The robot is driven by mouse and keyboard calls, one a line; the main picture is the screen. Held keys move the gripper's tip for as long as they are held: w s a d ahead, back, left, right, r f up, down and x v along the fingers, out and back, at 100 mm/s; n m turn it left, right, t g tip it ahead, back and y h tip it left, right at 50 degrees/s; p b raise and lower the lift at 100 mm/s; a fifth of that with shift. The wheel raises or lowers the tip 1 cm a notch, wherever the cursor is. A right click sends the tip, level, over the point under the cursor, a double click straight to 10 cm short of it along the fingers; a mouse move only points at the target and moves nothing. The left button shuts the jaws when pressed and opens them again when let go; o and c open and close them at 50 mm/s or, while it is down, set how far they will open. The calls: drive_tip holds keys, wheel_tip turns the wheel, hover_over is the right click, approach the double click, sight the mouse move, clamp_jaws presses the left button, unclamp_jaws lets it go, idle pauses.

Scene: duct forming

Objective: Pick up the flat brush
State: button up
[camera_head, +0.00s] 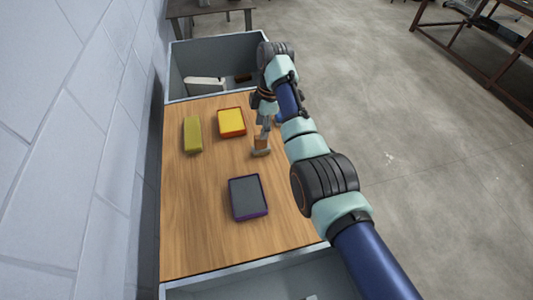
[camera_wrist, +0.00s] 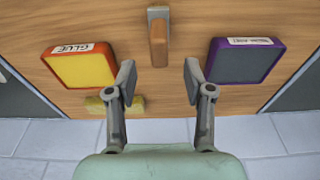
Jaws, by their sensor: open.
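The flat brush (camera_head: 261,150) lies or stands on the wooden table, right of the middle, with a brown handle and a grey end. In the wrist view the brush (camera_wrist: 158,42) is at the top centre, its handle pointing down between my fingertips. My gripper (camera_head: 265,131) is over the brush in the head view and partly hides it. In the wrist view my gripper (camera_wrist: 160,82) is open, with a finger on each side of the handle's line and a clear gap to both. I cannot tell the exact height between fingers and handle.
An orange-rimmed yellow tray (camera_head: 231,122) labelled GLUE and a yellow-green sponge (camera_head: 193,134) lie left of the brush. A purple-rimmed grey tray (camera_head: 248,197) lies nearer the camera. A grey bin (camera_head: 180,72) at the far end holds a few items; another bin (camera_head: 230,285) is at the near end.

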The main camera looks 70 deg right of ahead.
sight(260, 142)
drive_tip(key=shift+s+d, duration=0.1)
drive_tip(key=shift+f, duration=0.25)
drive_tip(key=f, duration=0.2)
drive_tip(key=f+b, duration=0.1)
drive_tip(key=f, duration=0.1)
drive_tip(key=w+f+b, duration=0.1)
drive_tip(key=f, duration=0.2)
drive_tip(key=shift+a+f, duration=0.1)
drive_tip(key=shift+a, duration=0.25)
clamp_jaws()
